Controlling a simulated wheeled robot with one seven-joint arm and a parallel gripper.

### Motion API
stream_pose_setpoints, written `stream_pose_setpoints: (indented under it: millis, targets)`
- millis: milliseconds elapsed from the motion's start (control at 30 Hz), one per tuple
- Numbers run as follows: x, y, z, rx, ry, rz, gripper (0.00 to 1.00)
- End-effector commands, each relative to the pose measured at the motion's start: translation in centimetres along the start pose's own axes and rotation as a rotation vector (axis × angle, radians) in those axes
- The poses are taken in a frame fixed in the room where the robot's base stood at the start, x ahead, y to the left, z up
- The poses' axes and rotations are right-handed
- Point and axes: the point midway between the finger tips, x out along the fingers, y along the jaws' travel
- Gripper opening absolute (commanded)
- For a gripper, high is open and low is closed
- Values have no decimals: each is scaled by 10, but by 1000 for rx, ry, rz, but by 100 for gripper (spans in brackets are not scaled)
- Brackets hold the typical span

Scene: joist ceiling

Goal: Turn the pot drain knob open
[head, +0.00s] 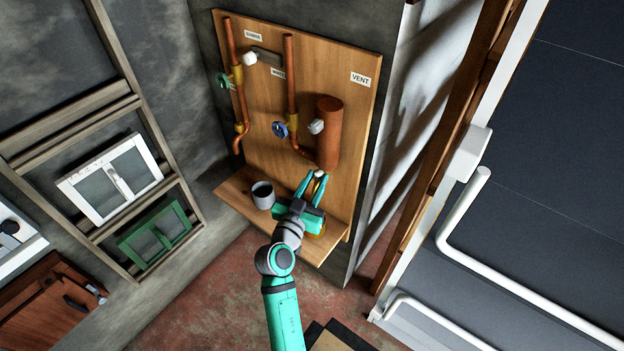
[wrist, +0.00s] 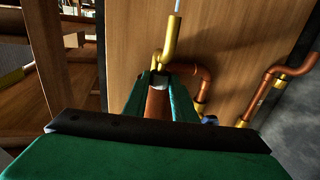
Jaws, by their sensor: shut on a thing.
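The copper pot (head: 329,130) is mounted upright on the wooden board (head: 355,105). The white pot drain knob (head: 320,174) is below it, beside a brass fitting. My gripper (head: 316,180) reaches up from below, and its teal fingers are shut on the knob. In the wrist view, the fingers (wrist: 160,88) close around the pale knob (wrist: 159,82), just below a bent brass pipe (wrist: 172,40). The fingers hide part of the knob, so its turned angle cannot be told.
A grey cup (head: 262,195) stands on the shelf (head: 233,192) left of my gripper. Copper pipes with a green handle (head: 222,80), a blue handle (head: 279,129) and a white knob (head: 316,126) lie above. A wall frame is left; white rails (head: 450,220) are right.

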Motion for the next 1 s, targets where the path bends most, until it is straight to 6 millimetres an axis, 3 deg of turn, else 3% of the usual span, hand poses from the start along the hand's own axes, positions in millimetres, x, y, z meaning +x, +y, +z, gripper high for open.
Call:
stream_pose_setpoints:
  millis: [1000]
  targets:
    - [2, 11, -2, 3, 3, -420, 2]
